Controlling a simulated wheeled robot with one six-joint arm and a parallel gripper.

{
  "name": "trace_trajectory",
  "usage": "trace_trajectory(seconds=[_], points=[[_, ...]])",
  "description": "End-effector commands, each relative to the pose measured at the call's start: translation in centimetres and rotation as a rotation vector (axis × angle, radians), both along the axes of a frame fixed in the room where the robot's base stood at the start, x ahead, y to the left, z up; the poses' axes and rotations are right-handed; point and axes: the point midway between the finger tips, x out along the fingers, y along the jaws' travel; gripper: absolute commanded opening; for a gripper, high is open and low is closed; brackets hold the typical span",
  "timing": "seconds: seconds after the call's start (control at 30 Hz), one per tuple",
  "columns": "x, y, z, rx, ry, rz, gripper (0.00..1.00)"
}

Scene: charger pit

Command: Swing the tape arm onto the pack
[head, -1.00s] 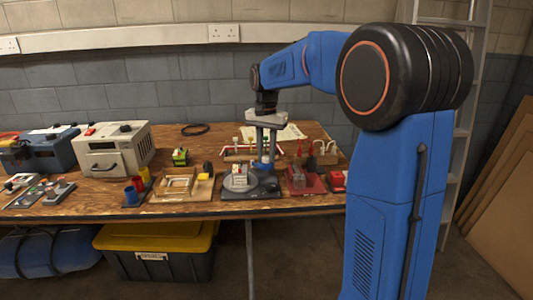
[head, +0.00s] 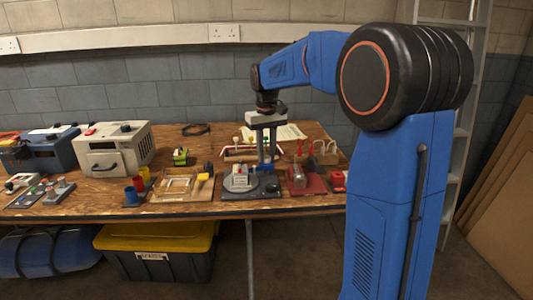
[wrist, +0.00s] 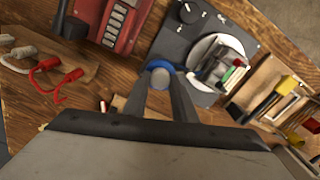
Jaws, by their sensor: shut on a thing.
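My gripper (head: 266,160) points straight down over the dark base plate (head: 262,192). It is shut on the upright post of the tape arm (wrist: 158,74), which has a grey round top and a blue ring. The blue of the tape arm also shows below the fingers in the head view (head: 266,166). The pack (head: 240,172), a small block of pale cells, sits on a round light disc (head: 229,184) left of the post. In the wrist view the pack (wrist: 226,70) lies to the right of the post, apart from my fingers. The lower tape arm is mostly hidden.
A red fixture (head: 305,182) stands close on the right. A wooden frame tray (head: 178,186) is on the left. A beige power unit (head: 112,148) stands farther left on the bench.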

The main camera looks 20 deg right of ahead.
Motion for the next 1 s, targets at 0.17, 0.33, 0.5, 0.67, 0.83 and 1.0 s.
trace_trajectory(seconds=[0.17, 0.33, 0.5, 0.67, 0.83, 1.0], points=[[0.01, 0.01, 0.03, 0.0, -0.001, 0.072, 0.02], [0.01, 0.01, 0.04, 0.0, -0.001, 0.108, 0.02], [0.01, 0.01, 0.04, 0.0, -0.001, 0.119, 0.02], [0.01, 0.01, 0.04, 0.0, -0.001, 0.12, 0.02], [0.01, 0.01, 0.04, 0.0, -0.001, 0.119, 0.32], [0.0, 0.01, 0.02, 0.0, 0.0, 0.119, 0.43]])
